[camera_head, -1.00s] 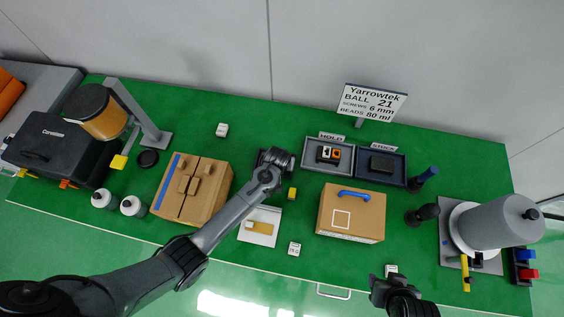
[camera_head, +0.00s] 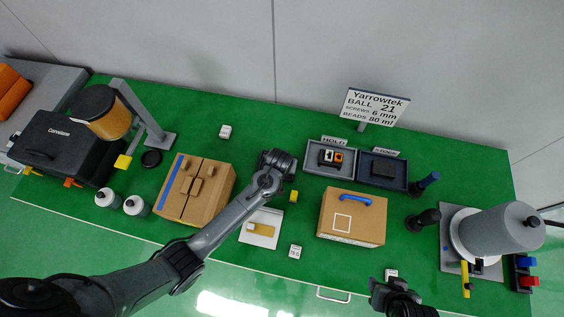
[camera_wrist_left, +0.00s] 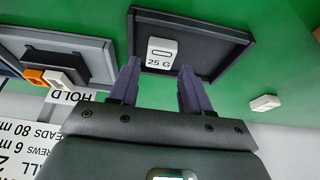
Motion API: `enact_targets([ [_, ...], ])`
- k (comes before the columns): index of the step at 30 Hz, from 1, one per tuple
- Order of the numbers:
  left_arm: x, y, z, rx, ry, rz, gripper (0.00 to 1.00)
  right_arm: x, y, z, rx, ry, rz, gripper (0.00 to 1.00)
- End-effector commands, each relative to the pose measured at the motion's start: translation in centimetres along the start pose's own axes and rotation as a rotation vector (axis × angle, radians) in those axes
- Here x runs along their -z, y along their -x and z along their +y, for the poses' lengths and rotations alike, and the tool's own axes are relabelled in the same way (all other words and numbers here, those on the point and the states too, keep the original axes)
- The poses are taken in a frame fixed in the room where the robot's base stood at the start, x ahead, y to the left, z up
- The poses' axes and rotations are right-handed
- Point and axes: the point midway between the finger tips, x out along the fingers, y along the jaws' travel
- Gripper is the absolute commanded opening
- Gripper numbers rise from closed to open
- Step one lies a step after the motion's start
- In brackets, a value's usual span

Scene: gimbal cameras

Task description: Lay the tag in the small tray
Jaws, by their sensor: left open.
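In the left wrist view a white tag (camera_wrist_left: 162,52) marked 25 G lies in a small dark tray (camera_wrist_left: 220,64), inside its rim and towards the gripper side. My left gripper (camera_wrist_left: 157,80) is open; its two fingers are spread at the tray's near edge with the tag just beyond the gap, nothing held. In the head view my left gripper (camera_head: 278,158) is over the green table left of the HOLD tray, and the arm hides the small tray and tag. My right gripper (camera_head: 388,286) is at the front edge; its jaws are unclear.
The HOLD tray (camera_head: 312,168) and the STOCK tray (camera_head: 399,183) stand to the right, with a sign (camera_head: 374,107) behind. Cardboard boxes (camera_head: 212,200) (camera_head: 365,230) flank the left arm. Other small white pieces (camera_head: 225,131) (camera_head: 295,251) lie on the table.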

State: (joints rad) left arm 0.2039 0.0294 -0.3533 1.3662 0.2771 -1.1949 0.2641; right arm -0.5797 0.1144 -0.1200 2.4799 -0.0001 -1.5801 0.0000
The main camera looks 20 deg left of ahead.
Motion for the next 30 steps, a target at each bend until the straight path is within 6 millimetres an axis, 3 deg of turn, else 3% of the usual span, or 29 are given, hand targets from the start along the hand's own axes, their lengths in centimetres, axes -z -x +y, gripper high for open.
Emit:
enact_targets([
  [9,0.1,6.0,0.0,0.0,-0.002,0.002,0.48,0.3,1.1,0.2,-0.005,0.006,-0.001,0.43],
  [20,-0.4,8.9,-0.1,-0.004,-0.006,-0.004,0.48,0.4,1.4,0.3,-0.007,0.009,-0.002,0.43],
  [23,-1.9,9.6,-0.4,-0.023,-0.023,-0.017,0.48,0.4,1.4,0.2,-0.007,0.009,-0.002,0.43],
  [26,-4.6,10.8,-1.1,-0.054,-0.059,-0.039,0.48,0.4,1.4,0.2,-0.006,0.007,-0.001,0.43],
  [30,-9.2,14.0,-3.4,-0.096,-0.131,-0.063,0.48,0.4,1.4,0.2,-0.004,0.004,-0.001,0.43],
])
